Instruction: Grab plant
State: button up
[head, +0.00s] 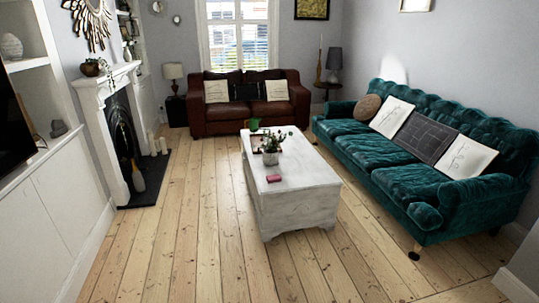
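A small leafy plant (271,147) in a light pot stands on the white wooden coffee table (300,188) in the middle of the room. A green object (254,125), maybe another small plant, is on the table's far end. Another plant in a round brown pot (91,67) sits on the mantel at left, with leaves trailing beside it. My gripper is not in the head view.
A red item (273,178) lies near the table's front end. A green sofa (430,165) stands at right and a brown leather sofa (246,112) behind. The fireplace (122,130) and candles are at left. Bare floorboards (190,220) are clear in front and left of the table.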

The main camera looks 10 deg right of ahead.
aim_at(270, 150)
jog(key=i+j+u, duration=0.3)
jog(key=i, duration=0.9)
jog(key=i+u, duration=0.3)
jog(key=i, duration=0.95)
jog(key=i+j, duration=0.1)
jog(key=i, duration=1.75)
jog(key=i+j+z, duration=0.15)
jog(key=i+z, duration=0.3)
jog(key=i, duration=0.15)
jog(key=i+j+z, duration=0.3)
jog(key=i+z, duration=0.15)
jog(key=i+j+z, duration=0.9)
jog(key=j+z, duration=0.25)
jog(key=i+j+z, duration=0.2)
jog(key=j, duration=0.25)
jog(key=j+z, duration=0.25)
jog(key=i+l, duration=0.5)
